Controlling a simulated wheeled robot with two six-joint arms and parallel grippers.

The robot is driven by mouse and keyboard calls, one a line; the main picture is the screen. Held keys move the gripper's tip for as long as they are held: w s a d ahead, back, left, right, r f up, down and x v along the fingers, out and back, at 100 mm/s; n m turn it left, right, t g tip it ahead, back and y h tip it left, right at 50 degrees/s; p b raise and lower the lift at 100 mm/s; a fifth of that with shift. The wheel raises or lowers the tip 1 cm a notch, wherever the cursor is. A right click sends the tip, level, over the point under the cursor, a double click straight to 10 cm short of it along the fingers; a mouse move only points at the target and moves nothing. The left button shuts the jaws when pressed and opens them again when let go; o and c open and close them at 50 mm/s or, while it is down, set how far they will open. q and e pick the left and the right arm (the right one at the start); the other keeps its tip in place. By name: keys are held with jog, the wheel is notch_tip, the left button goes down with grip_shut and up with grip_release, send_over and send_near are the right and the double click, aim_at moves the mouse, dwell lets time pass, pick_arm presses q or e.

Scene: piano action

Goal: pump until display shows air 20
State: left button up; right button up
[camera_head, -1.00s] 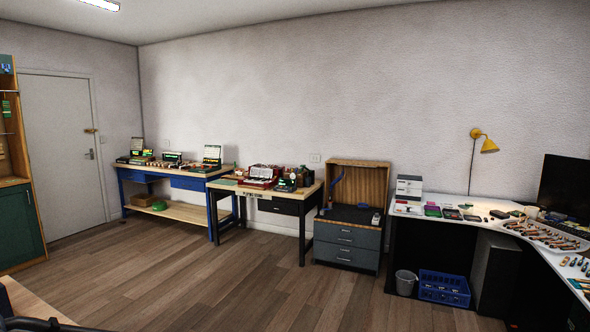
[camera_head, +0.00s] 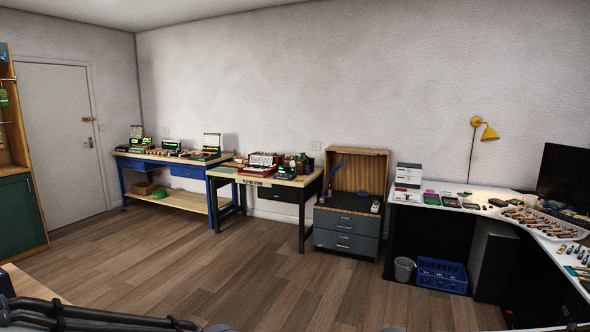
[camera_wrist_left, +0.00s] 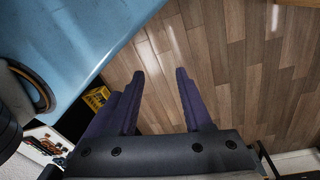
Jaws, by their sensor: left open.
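I cannot make out a pump or an air display in either view; the small devices on the benches are too small to read. My left gripper (camera_wrist_left: 160,74) shows in the left wrist view with its two purple fingers apart. Nothing is between them, and wooden floor lies behind them. In the head view only dark arm parts of mine show along the bottom edge. My right gripper is not in view.
A blue workbench (camera_head: 186,171) and a black-legged bench (camera_head: 246,180) carry several devices along the wall. A grey drawer cabinet (camera_head: 345,238) and white desk (camera_head: 465,200) stand right. A blue surface (camera_wrist_left: 70,35) is beside my left gripper. The floor (camera_head: 220,275) is clear.

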pick_arm(q)
jog(key=shift+c, duration=0.3)
grip_shut()
dwell(1.6)
